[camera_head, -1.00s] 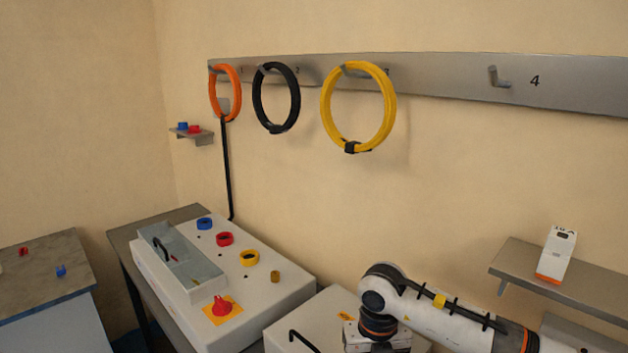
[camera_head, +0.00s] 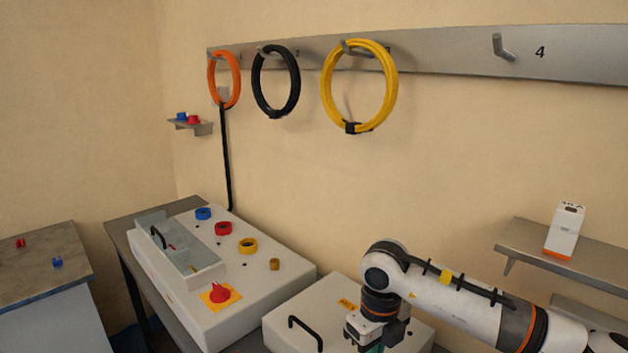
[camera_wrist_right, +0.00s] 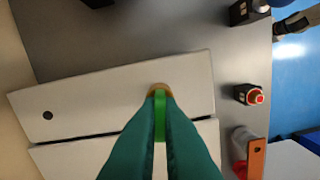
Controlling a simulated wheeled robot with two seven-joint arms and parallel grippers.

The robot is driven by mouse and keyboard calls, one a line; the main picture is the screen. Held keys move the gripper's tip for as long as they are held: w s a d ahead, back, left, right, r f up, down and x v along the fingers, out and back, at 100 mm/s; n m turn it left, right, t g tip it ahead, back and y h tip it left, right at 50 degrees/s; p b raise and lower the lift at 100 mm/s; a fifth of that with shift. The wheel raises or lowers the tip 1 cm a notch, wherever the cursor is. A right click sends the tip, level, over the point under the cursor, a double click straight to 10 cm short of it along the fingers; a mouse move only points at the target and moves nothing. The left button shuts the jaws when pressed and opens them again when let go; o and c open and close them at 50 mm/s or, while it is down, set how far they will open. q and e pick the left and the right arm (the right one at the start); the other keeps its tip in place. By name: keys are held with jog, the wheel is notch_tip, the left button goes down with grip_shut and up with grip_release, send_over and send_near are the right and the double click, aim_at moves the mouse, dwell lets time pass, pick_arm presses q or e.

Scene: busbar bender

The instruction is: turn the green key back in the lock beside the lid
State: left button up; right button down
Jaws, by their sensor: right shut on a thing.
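The green key (camera_wrist_right: 160,118) stands in the brass-coloured lock (camera_wrist_right: 158,89) in the right wrist view. The lock sits on a white panel (camera_wrist_right: 100,105) beside a dark seam. My right gripper (camera_wrist_right: 160,100) has teal fingers and is shut on the key. The key and lock are hidden there by my right arm and the frame edge. The key's turn angle is hard to tell. My left gripper is not in view.
A grey-white console (camera_head: 265,290) with a red knob (camera_head: 219,293) and coloured rings stands left of the box. A shelf (camera_head: 530,245) with a white-and-orange device (camera_head: 565,230) is at the right. In the wrist view a red button (camera_wrist_right: 255,97) is right of the lock.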

jog(key=shift+f+n+b, duration=0.2)
jog(key=shift+n+b, duration=0.75)
jog(key=shift+n, duration=0.05)
jog(key=shift+n+b, duration=0.3)
jog(key=shift+n, duration=0.3)
jog(key=c, duration=2)
grip_release()
jog(key=shift+r, duration=0.2)
jog(key=o, duration=0.5)
